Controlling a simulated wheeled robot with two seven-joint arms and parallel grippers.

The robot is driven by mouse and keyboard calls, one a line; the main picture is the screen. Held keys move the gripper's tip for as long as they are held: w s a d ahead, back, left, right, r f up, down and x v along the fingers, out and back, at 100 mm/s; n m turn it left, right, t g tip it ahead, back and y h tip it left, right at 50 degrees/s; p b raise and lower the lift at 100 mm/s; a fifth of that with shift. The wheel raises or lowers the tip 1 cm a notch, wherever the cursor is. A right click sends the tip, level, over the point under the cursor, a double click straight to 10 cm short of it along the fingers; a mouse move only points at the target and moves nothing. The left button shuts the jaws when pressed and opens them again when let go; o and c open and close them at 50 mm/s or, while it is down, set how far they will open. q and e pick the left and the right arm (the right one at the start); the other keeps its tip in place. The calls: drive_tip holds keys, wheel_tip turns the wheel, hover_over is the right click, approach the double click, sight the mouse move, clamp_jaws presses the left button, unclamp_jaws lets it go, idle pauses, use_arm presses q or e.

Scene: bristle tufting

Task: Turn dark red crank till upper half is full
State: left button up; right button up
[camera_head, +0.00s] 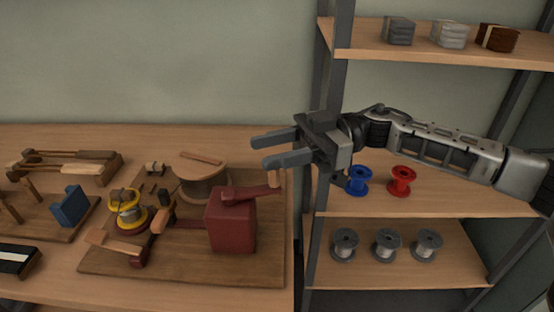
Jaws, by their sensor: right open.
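A dark red shaft runs left from the box. My right gripper (263,152) comes in from the right, open and empty, above and behind the crank, apart from it. A round wooden block (203,187) with a bar on top stands behind the box. Whether any half of it is filled is too small to tell. My left gripper is not in view.
A yellow-rimmed spool (127,211) and a wooden-handled piece (113,242) stand on the board's left. A blue block (74,206) and wooden tools (68,164) lie further left. A shelf at right holds blue (358,181), red (401,181) and several grey spools (386,246).

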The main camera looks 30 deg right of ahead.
drive_tip(key=s+a+r, duration=0.3)
drive_tip(key=s, duration=0.4)
drive_tip(key=shift+r, duration=0.1)
